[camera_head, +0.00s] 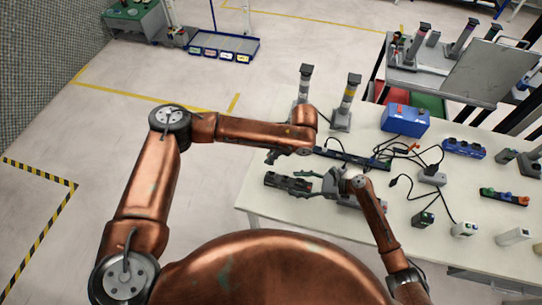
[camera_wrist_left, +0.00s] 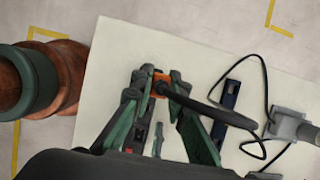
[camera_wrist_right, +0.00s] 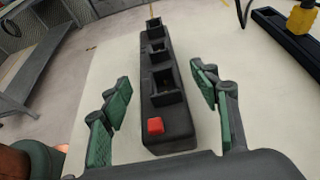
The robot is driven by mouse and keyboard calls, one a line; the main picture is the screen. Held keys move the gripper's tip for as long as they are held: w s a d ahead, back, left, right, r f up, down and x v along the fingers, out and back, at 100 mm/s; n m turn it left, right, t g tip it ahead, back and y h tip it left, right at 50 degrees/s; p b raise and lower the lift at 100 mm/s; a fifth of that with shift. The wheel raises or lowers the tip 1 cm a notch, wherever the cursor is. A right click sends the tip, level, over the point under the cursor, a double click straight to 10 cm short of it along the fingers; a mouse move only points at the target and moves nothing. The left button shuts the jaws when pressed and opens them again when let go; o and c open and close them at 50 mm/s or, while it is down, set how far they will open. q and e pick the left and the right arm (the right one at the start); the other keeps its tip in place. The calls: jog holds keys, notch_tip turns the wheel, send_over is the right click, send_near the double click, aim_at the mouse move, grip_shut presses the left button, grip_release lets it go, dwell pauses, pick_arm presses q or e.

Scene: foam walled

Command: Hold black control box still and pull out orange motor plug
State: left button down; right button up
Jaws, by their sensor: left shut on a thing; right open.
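The black control box (camera_head: 280,181) lies near the table's left front edge. In the right wrist view the box (camera_wrist_right: 167,118) shows a red button and a row of sockets that look empty. My right gripper (camera_head: 307,184) is open, its green fingers on either side of the box with gaps (camera_wrist_right: 160,100). My left gripper (camera_head: 272,156) is above and behind the box. In the left wrist view it (camera_wrist_left: 160,84) is shut on the orange motor plug (camera_wrist_left: 160,78), whose black cable runs right. The plug is hidden in the head view.
A long black strip (camera_head: 352,159) lies behind the box; a yellow plug (camera_wrist_right: 301,18) sits in it. Two grey posts (camera_head: 348,100) and a blue box (camera_head: 405,119) stand at the back. Loose cables and small devices cover the table's right side.

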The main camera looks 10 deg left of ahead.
jog(key=v, duration=1.2)
jog(key=shift+r, duration=0.1)
